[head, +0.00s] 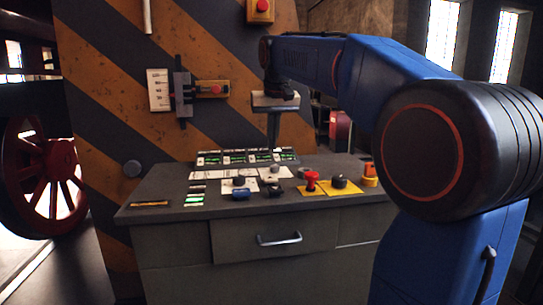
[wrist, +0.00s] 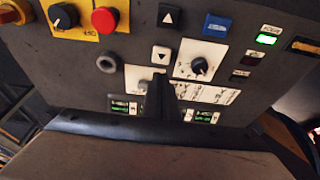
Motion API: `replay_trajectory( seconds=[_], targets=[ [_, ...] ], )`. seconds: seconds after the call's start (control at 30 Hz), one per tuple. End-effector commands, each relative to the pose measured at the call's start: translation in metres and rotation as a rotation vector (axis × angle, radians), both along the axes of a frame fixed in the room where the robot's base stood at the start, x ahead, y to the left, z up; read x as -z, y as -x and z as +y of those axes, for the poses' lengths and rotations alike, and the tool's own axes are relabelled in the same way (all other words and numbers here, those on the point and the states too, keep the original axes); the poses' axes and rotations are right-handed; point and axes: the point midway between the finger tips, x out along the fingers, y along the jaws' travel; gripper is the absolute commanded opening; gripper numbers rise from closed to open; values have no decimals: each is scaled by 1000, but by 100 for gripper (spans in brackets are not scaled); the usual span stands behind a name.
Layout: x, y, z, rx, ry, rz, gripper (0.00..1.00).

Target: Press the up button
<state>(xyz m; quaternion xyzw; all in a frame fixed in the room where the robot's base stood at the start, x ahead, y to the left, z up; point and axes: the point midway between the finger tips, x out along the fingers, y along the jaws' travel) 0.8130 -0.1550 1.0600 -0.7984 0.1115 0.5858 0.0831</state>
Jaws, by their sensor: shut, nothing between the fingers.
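The up button is a small pale square with a dark triangle (wrist: 160,55) in the wrist view. Its triangle points down in that picture, where the console appears upside down. A dark button with a light triangle (wrist: 170,16) lies above it, the opposite way round. My gripper (wrist: 160,88) is shut and empty, its dark fingers just below the up button in the wrist view. In the head view my gripper (head: 274,146) points down over the back of the console. The up button is too small to make out surely there. Whether the fingers touch the panel, I cannot tell.
The console (head: 155,190) also carries a blue switch (wrist: 217,25), a black knob (wrist: 200,65), a grey round control (wrist: 108,60) and a red button (wrist: 105,19). A row of lit displays (head: 245,156) runs along its back. A striped wall (head: 110,75) stands behind.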

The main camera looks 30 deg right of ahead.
Motion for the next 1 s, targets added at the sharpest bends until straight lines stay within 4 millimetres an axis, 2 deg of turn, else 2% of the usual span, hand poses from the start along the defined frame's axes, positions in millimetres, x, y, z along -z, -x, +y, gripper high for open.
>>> replay_trajectory(
  seconds=[0.1, 0.3, 1.0],
  targets=[
    [-14, 4, 1, 0, 1, -2, 0],
    [-24, 7, 2, 0, 0, -1, 0],
    [-25, 7, 2, 0, 1, -2, 0]
  ],
)
